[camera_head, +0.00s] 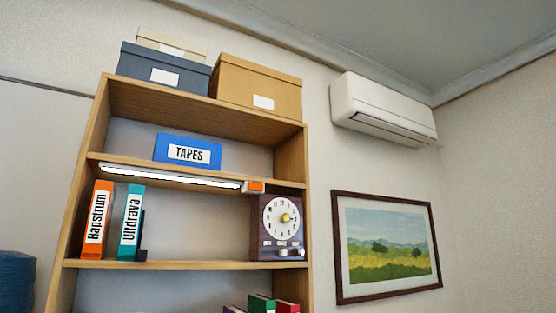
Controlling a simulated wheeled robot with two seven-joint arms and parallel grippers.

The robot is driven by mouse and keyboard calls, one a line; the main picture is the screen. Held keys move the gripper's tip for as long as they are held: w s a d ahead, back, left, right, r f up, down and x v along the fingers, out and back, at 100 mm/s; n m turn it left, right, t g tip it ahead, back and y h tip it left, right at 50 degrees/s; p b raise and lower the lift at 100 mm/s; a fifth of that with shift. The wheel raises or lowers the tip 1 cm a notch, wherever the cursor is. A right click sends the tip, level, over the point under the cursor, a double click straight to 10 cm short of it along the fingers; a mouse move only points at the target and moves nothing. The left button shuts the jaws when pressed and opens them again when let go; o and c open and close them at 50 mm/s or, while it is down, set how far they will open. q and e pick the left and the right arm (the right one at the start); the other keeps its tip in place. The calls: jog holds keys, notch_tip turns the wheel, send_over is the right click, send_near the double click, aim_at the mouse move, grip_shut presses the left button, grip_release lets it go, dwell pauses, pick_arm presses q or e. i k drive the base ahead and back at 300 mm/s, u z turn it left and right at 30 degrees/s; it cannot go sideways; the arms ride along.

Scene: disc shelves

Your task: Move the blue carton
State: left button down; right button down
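A bright blue carton (187,152) with a white label reading TAPES stands on the upper shelf board, under the top board of the wooden shelf unit (200,102). Its label faces me and nothing blocks its front. A dark slate-blue lidded box (140,65) with a blank white label stands on top of the unit, at the left. Neither of my grippers shows in the head view, so nothing is seen touching either box.
Orange (84,225) and teal (128,225) cases and a purple clock (262,222) share the board below. A lit lamp (165,177) hangs under the carton's board. A tan box (235,88) stands on top. Free room lies either side of the carton.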

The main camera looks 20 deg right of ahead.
aim_at(168, 148)
jog(key=z, duration=0.95)
jog(key=i, duration=0.45)
